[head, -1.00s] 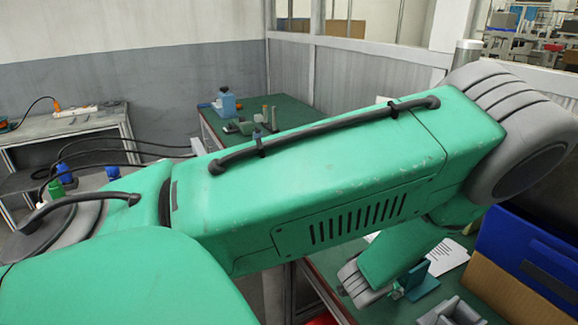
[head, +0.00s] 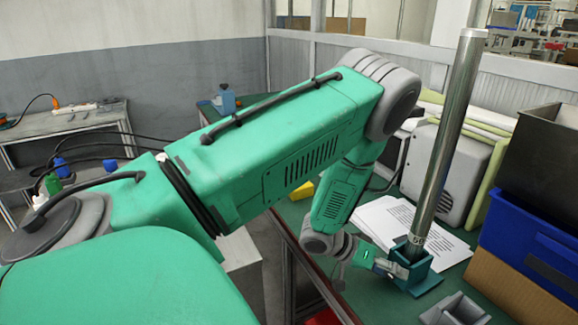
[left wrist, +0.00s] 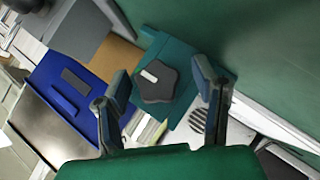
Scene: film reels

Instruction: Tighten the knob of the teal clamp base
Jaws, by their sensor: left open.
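The teal clamp base (head: 421,283) stands on the green table in the head view, with a thick metal post (head: 443,150) rising from it, tilted in the picture. In the left wrist view the teal base (left wrist: 182,60) shows close up, with its dark star-shaped knob (left wrist: 155,88) bearing a white mark. My left gripper (left wrist: 161,82) is open, its two fingers on either side of the knob. Gaps show between fingers and knob; I cannot tell the depth between them. In the head view the left gripper (head: 382,263) is beside the base and largely hides the knob.
Paper sheets (head: 372,222) lie behind the base. A blue bin (head: 520,240) with a dark bin (head: 545,150) above it stands to the right, beside cardboard (head: 500,292). A grey block (head: 455,310) lies in front. A light grey vented box (head: 455,175) is behind the post.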

